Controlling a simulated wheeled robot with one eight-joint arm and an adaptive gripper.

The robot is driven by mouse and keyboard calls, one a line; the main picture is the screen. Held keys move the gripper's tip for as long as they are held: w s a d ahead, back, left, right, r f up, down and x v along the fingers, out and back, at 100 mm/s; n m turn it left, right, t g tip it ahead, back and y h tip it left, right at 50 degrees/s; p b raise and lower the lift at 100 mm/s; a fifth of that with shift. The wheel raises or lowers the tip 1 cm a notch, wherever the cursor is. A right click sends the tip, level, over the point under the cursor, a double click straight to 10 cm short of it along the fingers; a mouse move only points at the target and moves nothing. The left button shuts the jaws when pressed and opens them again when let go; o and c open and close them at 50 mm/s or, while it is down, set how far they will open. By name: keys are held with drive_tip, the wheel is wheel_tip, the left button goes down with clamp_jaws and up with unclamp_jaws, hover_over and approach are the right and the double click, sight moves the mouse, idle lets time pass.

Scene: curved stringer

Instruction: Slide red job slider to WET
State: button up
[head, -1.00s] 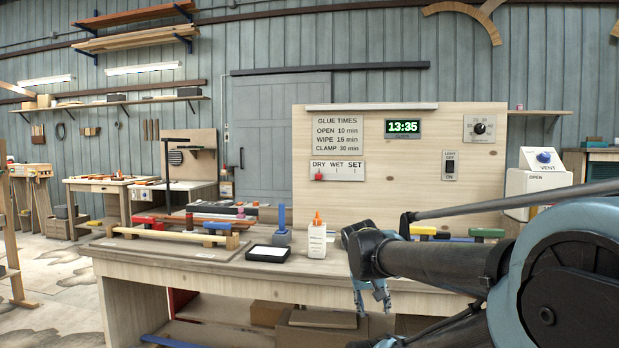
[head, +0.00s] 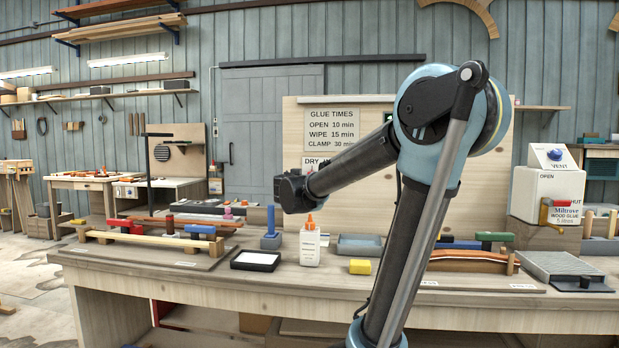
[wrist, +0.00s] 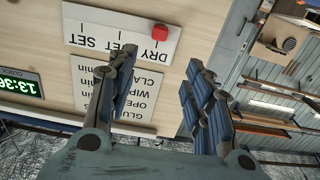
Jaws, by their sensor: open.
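The red slider (wrist: 160,29) sits at the DRY end of the white DRY WET SET plate (wrist: 92,16) in the wrist view, where the lettering is upside down. In the head view only the DRY end of the plate (head: 312,163) shows, and my arm hides the slider there. My gripper (wrist: 160,68) is open and empty, its blue-padded fingers spread either side of the DRY lettering as seen from the wrist. The slider appears beyond the fingertips, with no contact visible. The fingers cannot be made out in the head view.
The glue times sign (head: 331,128) is above the plate on the wooden board. A clock (wrist: 18,87) is also on it.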

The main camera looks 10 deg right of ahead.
drive_tip(key=x, duration=1.7)
drive_tip(key=shift+w+d, duration=0.25)
drive_tip(key=shift+w, duration=0.05)
drive_tip(key=shift+r, duration=0.1)
clamp_jaws()
